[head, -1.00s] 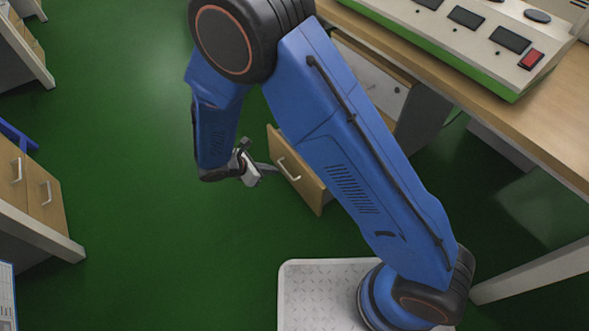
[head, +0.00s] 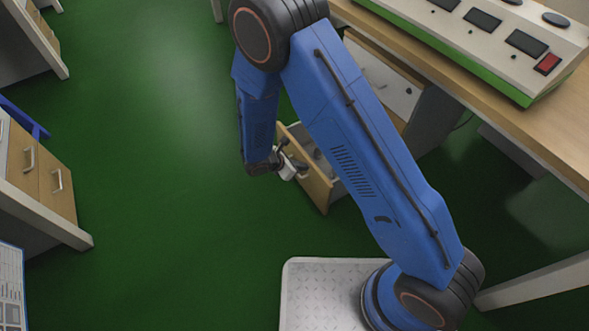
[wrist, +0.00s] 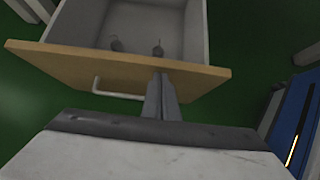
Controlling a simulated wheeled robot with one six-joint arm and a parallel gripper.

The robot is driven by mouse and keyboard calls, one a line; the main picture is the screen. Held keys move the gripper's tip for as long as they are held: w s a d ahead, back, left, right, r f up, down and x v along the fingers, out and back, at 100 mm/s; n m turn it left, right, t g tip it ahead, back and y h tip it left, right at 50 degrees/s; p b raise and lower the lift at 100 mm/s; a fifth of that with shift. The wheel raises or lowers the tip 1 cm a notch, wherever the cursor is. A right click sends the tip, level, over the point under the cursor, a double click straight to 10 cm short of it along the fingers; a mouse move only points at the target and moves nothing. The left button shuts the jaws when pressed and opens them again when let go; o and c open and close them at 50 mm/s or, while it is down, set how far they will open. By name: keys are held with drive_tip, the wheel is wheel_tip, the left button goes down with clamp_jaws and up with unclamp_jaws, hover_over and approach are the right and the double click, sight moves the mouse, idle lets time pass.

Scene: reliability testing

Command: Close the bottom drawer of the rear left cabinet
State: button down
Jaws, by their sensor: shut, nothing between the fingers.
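The open drawer has a wooden front panel (head: 318,188) with a pale bar handle, and it sticks out from a cabinet (head: 383,82) under the workbench. My blue arm hides part of the drawer and cabinet. In the wrist view the drawer front (wrist: 90,66) spans the picture, with its handle (wrist: 115,91) below and the grey drawer inside (wrist: 150,25) beyond. My gripper (head: 301,168) is shut and empty, at the outer side of the front. In the wrist view its fingers (wrist: 161,92) reach the panel right of the handle; I cannot tell whether they touch it.
Two small dark items (wrist: 137,47) lie in the drawer. A workbench (head: 470,75) with a green-and-white control panel (head: 480,45) is at the upper right. Another cabinet (head: 42,180) stands at the left. The green floor between is clear.

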drive_tip(key=shift+w+d, duration=0.25)
drive_tip(key=shift+d, duration=0.1)
drive_tip(key=shift+d, duration=0.1)
drive_tip(key=w+d, duration=0.8)
drive_tip(key=d, duration=0.4)
drive_tip(key=w+d, duration=0.8)
drive_tip(key=d, duration=0.4)
drive_tip(key=shift+w, duration=0.15)
drive_tip(key=shift+a, duration=0.1)
